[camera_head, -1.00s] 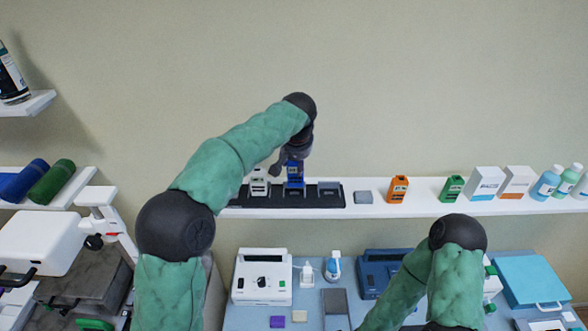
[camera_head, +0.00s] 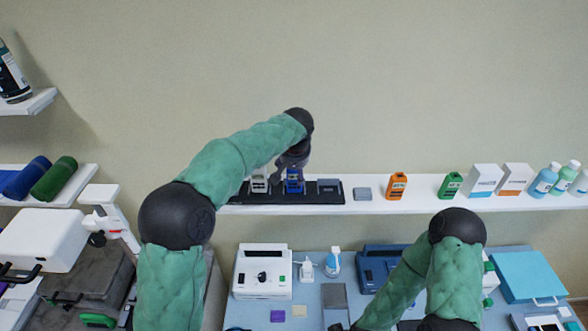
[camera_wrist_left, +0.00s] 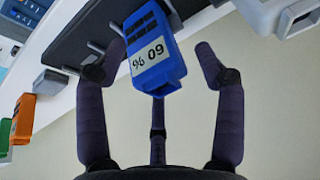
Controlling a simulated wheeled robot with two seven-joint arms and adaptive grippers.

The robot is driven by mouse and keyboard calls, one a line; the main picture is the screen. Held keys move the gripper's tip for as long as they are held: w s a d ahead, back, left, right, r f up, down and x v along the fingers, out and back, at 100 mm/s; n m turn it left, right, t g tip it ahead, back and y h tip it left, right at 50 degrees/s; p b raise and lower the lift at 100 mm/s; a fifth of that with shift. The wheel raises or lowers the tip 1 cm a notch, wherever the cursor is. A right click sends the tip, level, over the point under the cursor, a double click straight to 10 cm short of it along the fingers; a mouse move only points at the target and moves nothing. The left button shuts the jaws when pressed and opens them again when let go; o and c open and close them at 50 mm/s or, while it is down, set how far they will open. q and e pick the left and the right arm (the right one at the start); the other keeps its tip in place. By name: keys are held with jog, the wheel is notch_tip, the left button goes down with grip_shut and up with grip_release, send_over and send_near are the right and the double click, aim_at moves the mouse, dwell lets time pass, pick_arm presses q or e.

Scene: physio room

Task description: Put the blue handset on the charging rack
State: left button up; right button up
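The blue handset (camera_head: 294,186) stands in the middle of the black charging rack (camera_head: 318,199) on the wall shelf. In the left wrist view the blue handset (camera_wrist_left: 152,55) shows its "60 %" label. My left gripper (camera_head: 285,166) is just above and in front of it. In the wrist view my left gripper's fingers (camera_wrist_left: 160,55) are spread around the handset, with a clear gap at the right finger. How deep the handset sits in its slot is hidden. Only a dark tip, probably of my right gripper (camera_head: 337,327), shows at the bottom edge.
A grey block (camera_head: 362,194), an orange handset (camera_head: 397,187) and a green handset (camera_head: 450,186) stand to the right. Boxes and bottles fill the shelf's right end. A table with devices lies below.

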pick_arm(q)
jog(key=shift+r, duration=0.3)
jog(key=shift+s+r, duration=0.15)
jog(key=shift+r, duration=0.2)
jog(key=b+v, duration=0.2)
jog(key=v, duration=0.9)
